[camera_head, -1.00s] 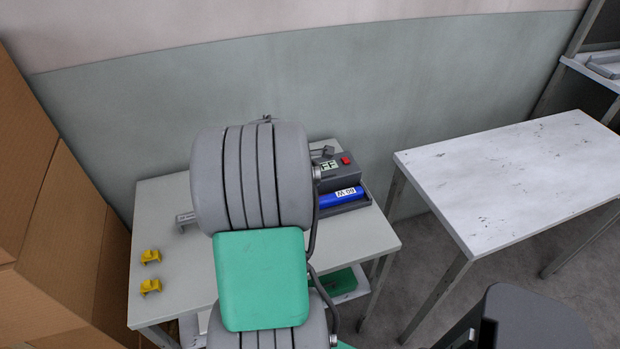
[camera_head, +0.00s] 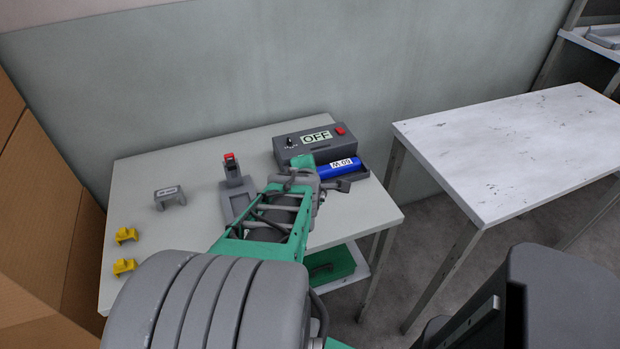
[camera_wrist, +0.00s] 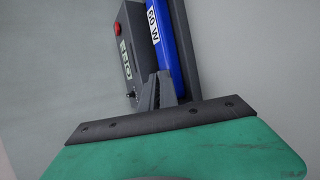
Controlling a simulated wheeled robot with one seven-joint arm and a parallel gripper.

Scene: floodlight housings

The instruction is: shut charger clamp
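The charger (camera_head: 300,142) is a dark grey box with an OFF display and a red button, at the back right of the left table; it also shows in the wrist view (camera_wrist: 126,60). A blue cylinder (camera_head: 338,169) labelled 60 W lies in its front tray, also in the wrist view (camera_wrist: 163,45). A grey upright fixture with a red-tipped lever (camera_head: 235,185), which may be the clamp, stands left of the charger. My gripper (camera_head: 343,184) is in front of the blue cylinder. Its fingers (camera_wrist: 159,80) look together, with nothing seen between them. Contact cannot be told.
A small grey bracket (camera_head: 169,197) and two yellow clips (camera_head: 125,235) lie on the left part of the table (camera_head: 150,160). A green tray (camera_head: 330,264) is on the lower shelf. A bare white table (camera_head: 510,155) stands right; cardboard boxes (camera_head: 40,190) stand left.

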